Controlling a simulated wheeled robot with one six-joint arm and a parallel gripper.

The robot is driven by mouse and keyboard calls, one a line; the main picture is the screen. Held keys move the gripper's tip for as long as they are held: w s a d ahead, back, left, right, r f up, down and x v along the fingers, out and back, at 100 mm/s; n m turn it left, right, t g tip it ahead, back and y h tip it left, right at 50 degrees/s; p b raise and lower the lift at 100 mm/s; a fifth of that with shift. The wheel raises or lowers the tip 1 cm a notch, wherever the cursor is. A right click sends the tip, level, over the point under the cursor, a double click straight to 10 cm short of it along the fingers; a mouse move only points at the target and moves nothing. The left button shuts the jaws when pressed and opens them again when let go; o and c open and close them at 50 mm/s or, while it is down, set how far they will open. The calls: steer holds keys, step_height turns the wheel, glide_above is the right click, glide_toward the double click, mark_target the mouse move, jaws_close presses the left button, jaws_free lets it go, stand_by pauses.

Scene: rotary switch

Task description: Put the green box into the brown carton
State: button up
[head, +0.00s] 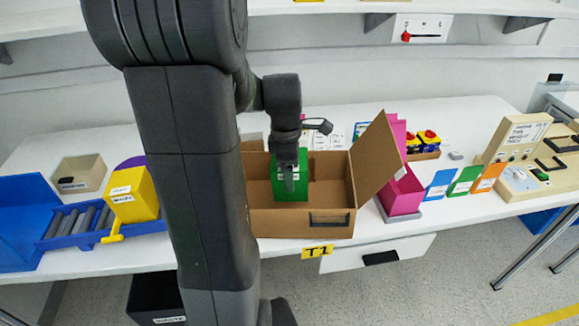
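The green box (290,184) is upright at the open brown carton (280,222), seen against its inside. The carton stands on the white table with a flap (374,158) raised at the right. My gripper (288,176) points down at the top of the green box, and its fingertips overlap the box in the head view. I cannot tell whether the fingers grip the box or whether the box rests on the carton floor. My arm hides the carton's left part.
A pink holder (404,192) stands close to the carton's right side. Blue, green and orange cards (464,181) stand farther right. A yellow box (134,194) sits on the blue roller rack (82,222) at left, near a beige bin (78,174). A shelf (300,8) runs above.

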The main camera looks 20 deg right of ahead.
steer(key=shift+d+f+b, duration=0.2)
steer(key=shift+f+b, duration=1.8)
steer(key=shift+f, duration=1.2)
steer(key=o, duration=1.3)
steer(key=shift+c, duration=0.2)
steer(key=r, duration=0.4)
steer(key=r+p, duration=0.1)
steer(key=r, duration=0.4)
steer(key=a+r, duration=0.1)
steer(key=r, duration=0.3)
steer(key=shift+r, duration=0.4)
steer(key=shift+w, duration=0.15)
